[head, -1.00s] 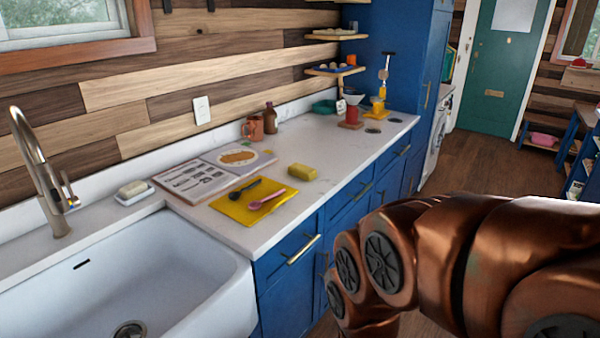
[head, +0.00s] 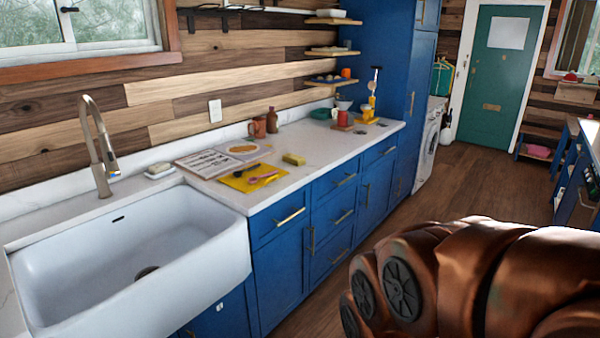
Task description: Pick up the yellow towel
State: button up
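The yellow towel (head: 238,183) lies flat on the white counter, right of the sink, near the counter's front edge. A dark spoon (head: 244,171) and a pink spoon (head: 263,178) lie on top of it. A small yellow block like a sponge (head: 293,159) sits apart from it, farther along the counter. Copper-coloured links of my arm fill the lower right of the view. My gripper is not in view.
An open book (head: 205,163) lies behind the towel. A white sink (head: 130,260) is to the left. A mug (head: 257,128) and brown bottle (head: 272,120) stand by the wall. Blue cabinets (head: 280,260) front the counter. Wooden floor (head: 470,180) runs clear toward the green door (head: 502,80).

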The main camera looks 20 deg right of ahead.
aim_at(291, 159)
jog(key=z, duration=0.85)
jog(key=i, duration=1.5)
jog(key=u, duration=0.55)
jog(key=i, duration=0.8)
jog(key=u, duration=1.3)
jog(key=i, duration=0.3)
jog(key=u, duration=0.15)
